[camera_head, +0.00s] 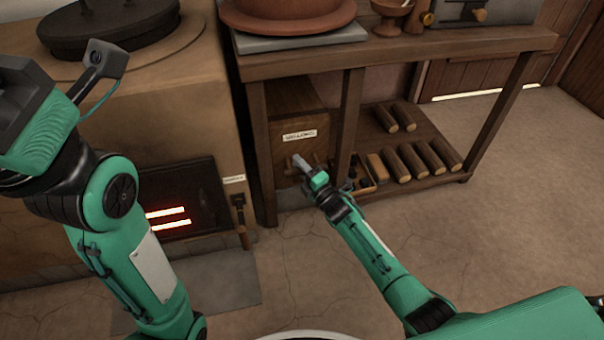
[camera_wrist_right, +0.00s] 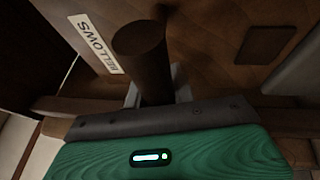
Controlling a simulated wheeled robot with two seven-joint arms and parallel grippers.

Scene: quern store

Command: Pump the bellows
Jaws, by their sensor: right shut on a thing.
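The bellows (camera_head: 290,108) is a brown wooden box under the workbench, with a white label reading BELLOWS; its labelled face also shows in the right wrist view (camera_wrist_right: 210,50). A dark round handle (camera_wrist_right: 140,52) sticks out from that face. My right gripper (camera_head: 301,164) is at the front of the box, below the label. It is shut on the handle, and its fingers hide part of it. My left gripper's green body (camera_head: 35,112) is at the left edge of the head view, away from the bellows; its fingers do not show.
The workbench (camera_head: 450,42) has legs close to my right gripper, and several logs (camera_head: 412,160) lie on its low shelf. A stove (camera_head: 200,105) with a glowing firebox (camera_head: 175,212) stands at left. A small tool (camera_head: 241,222) hangs beside it. The floor at right is clear.

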